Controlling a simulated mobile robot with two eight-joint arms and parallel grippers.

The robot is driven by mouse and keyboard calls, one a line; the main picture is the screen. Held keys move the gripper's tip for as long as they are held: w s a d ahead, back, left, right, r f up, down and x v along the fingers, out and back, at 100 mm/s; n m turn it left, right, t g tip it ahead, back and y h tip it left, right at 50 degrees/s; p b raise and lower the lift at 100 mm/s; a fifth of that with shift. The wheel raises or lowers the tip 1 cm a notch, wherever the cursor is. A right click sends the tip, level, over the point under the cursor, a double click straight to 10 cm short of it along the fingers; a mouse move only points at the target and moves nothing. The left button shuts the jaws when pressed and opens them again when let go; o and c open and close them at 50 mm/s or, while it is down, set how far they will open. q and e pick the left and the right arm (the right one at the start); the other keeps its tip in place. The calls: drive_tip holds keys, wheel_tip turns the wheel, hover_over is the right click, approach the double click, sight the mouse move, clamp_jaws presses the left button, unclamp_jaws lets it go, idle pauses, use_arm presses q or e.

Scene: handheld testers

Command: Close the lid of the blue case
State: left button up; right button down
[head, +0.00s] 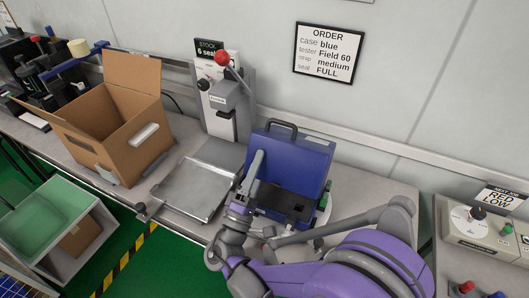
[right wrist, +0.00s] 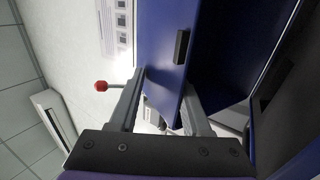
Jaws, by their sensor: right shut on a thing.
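The blue case (head: 273,203) stands on the bench with its lid (head: 300,158) raised and tilted back. A black handle tops the lid, and dark contents show in the base. My right gripper (head: 256,166) is at the lid's left edge. In the right wrist view, the fingers of my right gripper (right wrist: 163,88) are on either side of the blue lid panel (right wrist: 168,30), shut on its edge. A black latch (right wrist: 181,46) shows on the panel. My arm hides part of the case's front. My left gripper is not in view.
A press with a red knob (head: 222,58) stands behind and left of the case. A metal plate (head: 193,190) and an open cardboard box (head: 118,122) are further left. A control box (head: 484,232) sits on the right bench. An order sign (head: 328,52) hangs on the wall.

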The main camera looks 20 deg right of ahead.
drive_tip(key=f, duration=0.1)
drive_tip(key=s+a+f+b, duration=0.1)
drive_tip(key=f+b, duration=0.1)
drive_tip(key=shift+s+a+f, duration=0.1)
drive_tip(key=shift+s+a, duration=0.05)
drive_tip(key=shift+a, duration=0.15)
drive_tip(key=shift+s+a+f+b, duration=0.1)
drive_tip(key=shift+f+b, duration=0.25)
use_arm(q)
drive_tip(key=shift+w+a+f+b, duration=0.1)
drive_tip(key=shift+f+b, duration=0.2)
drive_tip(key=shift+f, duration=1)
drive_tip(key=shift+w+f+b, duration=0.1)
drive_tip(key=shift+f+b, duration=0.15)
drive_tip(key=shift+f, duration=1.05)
use_arm(e)
drive_tip(key=shift+s+a+f+t+h, duration=0.2)
drive_tip(key=shift+f+t+h, duration=0.15)
drive_tip(key=shift+h, duration=0.25)
drive_tip(key=shift+f, duration=0.1)
